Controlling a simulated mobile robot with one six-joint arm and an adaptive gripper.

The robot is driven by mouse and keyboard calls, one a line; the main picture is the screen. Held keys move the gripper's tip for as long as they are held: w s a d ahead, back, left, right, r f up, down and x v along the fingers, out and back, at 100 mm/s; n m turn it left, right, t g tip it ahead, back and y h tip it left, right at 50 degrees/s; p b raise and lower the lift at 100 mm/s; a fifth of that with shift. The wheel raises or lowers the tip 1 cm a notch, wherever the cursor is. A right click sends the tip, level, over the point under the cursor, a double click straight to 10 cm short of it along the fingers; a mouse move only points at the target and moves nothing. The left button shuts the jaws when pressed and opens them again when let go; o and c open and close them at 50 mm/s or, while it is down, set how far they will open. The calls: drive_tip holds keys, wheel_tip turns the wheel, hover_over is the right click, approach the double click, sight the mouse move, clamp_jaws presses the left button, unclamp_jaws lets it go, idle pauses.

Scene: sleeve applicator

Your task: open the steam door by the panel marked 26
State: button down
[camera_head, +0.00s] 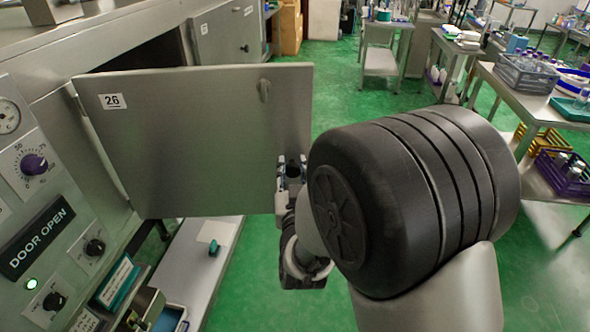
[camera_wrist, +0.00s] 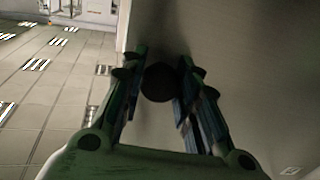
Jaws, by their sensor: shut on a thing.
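The steam door (camera_head: 195,145) is a flat grey metal panel with a white "26" label (camera_head: 113,101) at its upper left. It stands swung out from the cabinet, hinged on its left side, with a dark gap behind its top. My gripper (camera_head: 291,170) is at the door's free right edge, low down. In the wrist view, the fingers of my gripper (camera_wrist: 160,78) are closed around a dark round knob (camera_wrist: 158,84) against the grey door face (camera_wrist: 245,60).
Loaded tables (camera_head: 535,105) stand at right. Green floor (camera_head: 345,95) is clear beyond the door.

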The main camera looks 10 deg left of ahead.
drive_tip(key=c, duration=1.2)
unclamp_jaws()
drive_tip(key=v, duration=0.7)
drive_tip(key=shift+s+d, duration=0.15)
drive_tip(key=shift+s, duration=0.1)
